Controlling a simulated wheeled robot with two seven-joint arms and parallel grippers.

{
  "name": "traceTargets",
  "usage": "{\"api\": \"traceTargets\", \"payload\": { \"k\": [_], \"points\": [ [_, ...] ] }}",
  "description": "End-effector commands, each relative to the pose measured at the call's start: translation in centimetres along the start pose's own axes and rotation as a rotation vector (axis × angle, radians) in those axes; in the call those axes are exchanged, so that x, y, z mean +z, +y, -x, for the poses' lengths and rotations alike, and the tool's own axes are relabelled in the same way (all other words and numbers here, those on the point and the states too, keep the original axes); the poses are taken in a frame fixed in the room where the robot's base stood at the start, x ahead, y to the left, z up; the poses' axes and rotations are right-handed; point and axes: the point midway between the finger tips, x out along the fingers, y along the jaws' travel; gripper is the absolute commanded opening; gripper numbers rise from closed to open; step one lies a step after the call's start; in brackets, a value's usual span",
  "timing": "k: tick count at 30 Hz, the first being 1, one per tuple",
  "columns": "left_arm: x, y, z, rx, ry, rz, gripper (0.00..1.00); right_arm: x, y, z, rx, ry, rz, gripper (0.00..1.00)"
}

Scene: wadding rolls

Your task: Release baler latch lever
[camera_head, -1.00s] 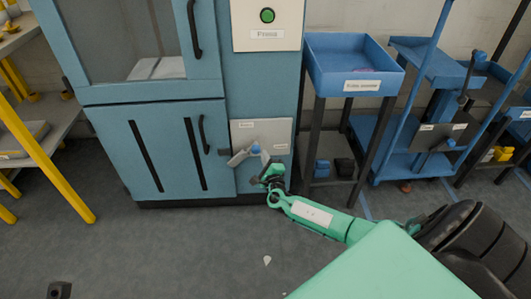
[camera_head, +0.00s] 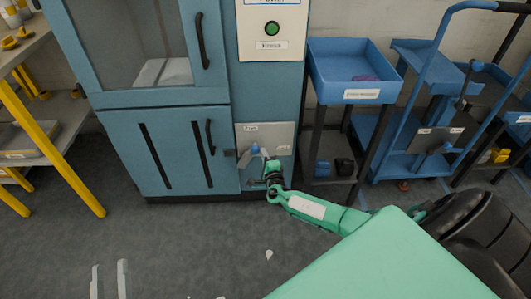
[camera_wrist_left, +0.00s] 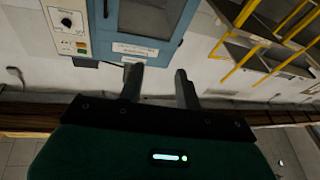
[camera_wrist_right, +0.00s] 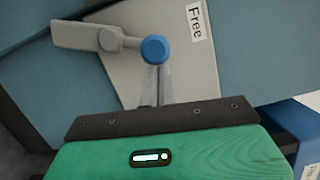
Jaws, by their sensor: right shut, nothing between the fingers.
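The latch lever (camera_head: 245,159) is a grey bar with a blue knob (camera_head: 255,149), mounted on a pale plate (camera_head: 282,132) low on the blue machine. In the right wrist view the bar (camera_wrist_right: 75,36) pivots on a round bolt, and its knob (camera_wrist_right: 154,49) lies near the label "Free" (camera_wrist_right: 195,22). My right gripper (camera_wrist_right: 157,75) is shut and empty, its tips right beside the knob; contact is unclear. It also shows at the plate in the head view (camera_head: 266,159). My left gripper (camera_wrist_left: 158,82) is open and empty, away from the lever; its pale fingers appear at the head view's lower left (camera_head: 109,280).
A blue tray stand (camera_head: 347,95) is right of the machine, with a blue trolley (camera_head: 395,165) beyond it. A yellow-legged shelf (camera_head: 60,150) stands at the left. The floor (camera_head: 180,240) before the machine is mostly clear, with a few pale scraps (camera_head: 268,255).

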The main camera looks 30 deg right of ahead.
Motion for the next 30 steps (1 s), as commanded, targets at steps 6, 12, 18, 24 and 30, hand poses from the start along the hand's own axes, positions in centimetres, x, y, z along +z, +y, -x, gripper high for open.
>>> {"api": "traceTargets", "payload": {
  "k": [6, 12, 18, 24, 30],
  "points": [
    [5.5, 1.5, 2.8, 0.007, -0.323, 0.047, 0.35, 0.5, -0.7, -0.1, 0.017, 0.0, 0.067, 0.0],
    [9.1, 2.5, 5.9, 0.016, -0.567, 0.077, 0.35, 0.8, -0.9, -0.2, 0.033, 0.001, 0.13, 0.0],
    [9.2, 1.2, 6.3, -0.007, -0.682, 0.049, 0.35, 1.3, -1.1, -0.3, 0.034, 0.0, 0.135, 0.0],
    [9.3, 0.2, 6.9, -0.025, -0.766, 0.032, 0.35, 1.6, -1.3, -0.4, 0.033, 0.001, 0.134, 0.0],
    [9.3, -0.3, 7.2, -0.036, -0.813, 0.023, 0.35, 1.7, -1.2, -0.4, 0.033, 0.002, 0.133, 0.0]
  ]
}}
